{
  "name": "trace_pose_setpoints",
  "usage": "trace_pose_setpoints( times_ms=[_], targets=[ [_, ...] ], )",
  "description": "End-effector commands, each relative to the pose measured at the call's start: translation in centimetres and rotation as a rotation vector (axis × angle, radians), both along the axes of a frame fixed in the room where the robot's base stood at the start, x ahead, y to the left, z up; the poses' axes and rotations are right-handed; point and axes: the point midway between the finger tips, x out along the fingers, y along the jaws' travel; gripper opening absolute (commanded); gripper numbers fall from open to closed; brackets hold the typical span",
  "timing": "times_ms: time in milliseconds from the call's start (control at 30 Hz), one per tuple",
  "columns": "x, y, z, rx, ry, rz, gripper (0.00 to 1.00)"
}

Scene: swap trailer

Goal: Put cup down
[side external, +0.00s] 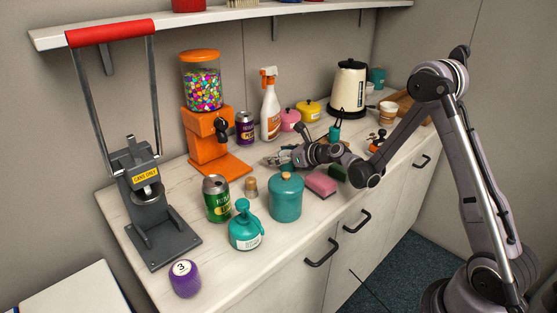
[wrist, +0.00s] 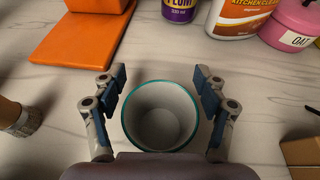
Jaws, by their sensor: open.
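The cup (wrist: 160,115) is seen from above in the wrist view, with a teal rim and a pale grey inside, and it looks empty. It appears upright on the white marbled counter. My gripper (wrist: 159,84) is open, with one blue-padded finger on each side of the cup and a gap visible near the fingertips. In the side view my gripper (side external: 274,160) is low over the counter, in front of the orange dispenser's base. The cup is mostly hidden there by the gripper.
The orange candy dispenser (side external: 206,125), purple can (side external: 245,127) and spray bottle (side external: 270,108) stand behind my gripper. Bare counter (wrist: 60,90) shows left of the cup.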

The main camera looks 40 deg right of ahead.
Motion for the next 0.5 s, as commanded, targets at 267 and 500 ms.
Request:
trace_pose_setpoints(
  times_ms=[267,500],
  targets=[
    [0.01,0.01,0.0,0.0,0.0,0.0,0.49],
    [-0.01,0.01,0.0,0.0,0.0,0.0,0.12]
  ],
)
